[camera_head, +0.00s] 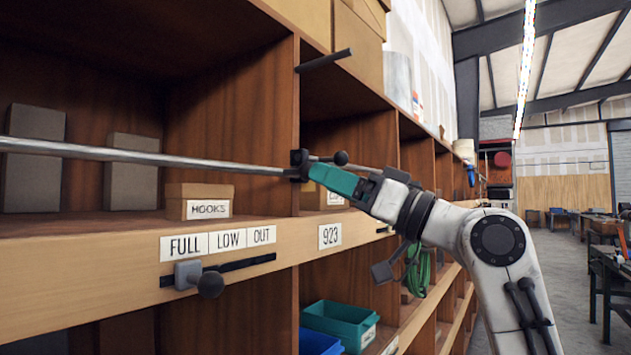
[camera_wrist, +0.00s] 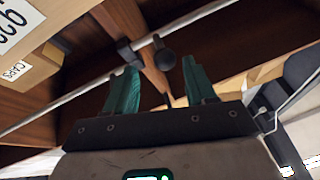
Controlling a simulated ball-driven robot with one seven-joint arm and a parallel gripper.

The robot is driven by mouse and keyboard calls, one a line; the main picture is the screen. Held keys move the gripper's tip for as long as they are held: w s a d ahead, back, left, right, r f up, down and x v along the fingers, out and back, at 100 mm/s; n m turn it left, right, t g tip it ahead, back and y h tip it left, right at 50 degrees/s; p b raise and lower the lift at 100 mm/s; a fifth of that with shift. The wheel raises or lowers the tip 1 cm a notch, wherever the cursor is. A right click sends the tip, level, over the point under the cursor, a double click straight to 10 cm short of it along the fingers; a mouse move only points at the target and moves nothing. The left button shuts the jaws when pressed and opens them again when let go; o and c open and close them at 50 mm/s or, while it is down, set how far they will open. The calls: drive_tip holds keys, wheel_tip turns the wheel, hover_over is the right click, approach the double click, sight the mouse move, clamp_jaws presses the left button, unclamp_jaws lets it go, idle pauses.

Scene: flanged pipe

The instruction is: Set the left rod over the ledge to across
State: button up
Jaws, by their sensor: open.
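A long steel rod (camera_head: 130,152) runs level across the open shelf bay above the wooden ledge (camera_head: 100,258). It also crosses the wrist view (camera_wrist: 70,97) on a slant. A black bracket (camera_head: 298,166) sits on it at the bay's upright. A dark round knob (camera_head: 341,158) stands out on a short stem by the bracket. My gripper (camera_head: 312,172) has teal fingers close to the bracket and knob. In the wrist view the fingers are open, with the knob (camera_wrist: 166,59) seen in the gap between them, near the tips. I cannot tell whether they touch anything.
A dark peg (camera_head: 324,60) juts from the upright above. A sliding knob (camera_head: 208,284) sits under the FULL, LOW and OUT labels (camera_head: 218,242). A HOOKS box (camera_head: 199,203) stands on the shelf. A teal bin (camera_head: 340,323) is below. The aisle at right is open.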

drive_tip(key=b+v, duration=0.1)
drive_tip(key=v, duration=0.5)
idle(0.3)
drive_tip(key=s+d+f+m+h, duration=0.2)
drive_tip(key=f+m+h, duration=0.15)
drive_tip(key=f, duration=1.15)
drive_tip(key=s+d+f+m+h, duration=0.15)
drive_tip(key=f+h, duration=0.35)
drive_tip(key=f, duration=1)
drive_tip(key=s+d+f+m+h, duration=0.1)
drive_tip(key=d+f+m+h, duration=0.25)
drive_tip(key=f, duration=1.25)
drive_tip(key=s+d+f+g+h, duration=0.2)
drive_tip(key=s+d+f+g, duration=0.1)
drive_tip(key=s+f, duration=0.5)
drive_tip(key=s+d+f+m+g+h, duration=0.1)
drive_tip(key=s+d+f+g+h, duration=0.2)
drive_tip(key=s+f, duration=0.5)
drive_tip(key=s+d+f+g+h, duration=0.2)
drive_tip(key=s+f, duration=0.6)
drive_tip(key=s, duration=1)
drive_tip(key=d+g, duration=0.1)
drive_tip(key=g, duration=0.1)
drive_tip(key=shift+s+d+f+g, duration=0.25)
drive_tip(key=shift+s+g, duration=0.05)
drive_tip(key=shift+s, duration=0.05)
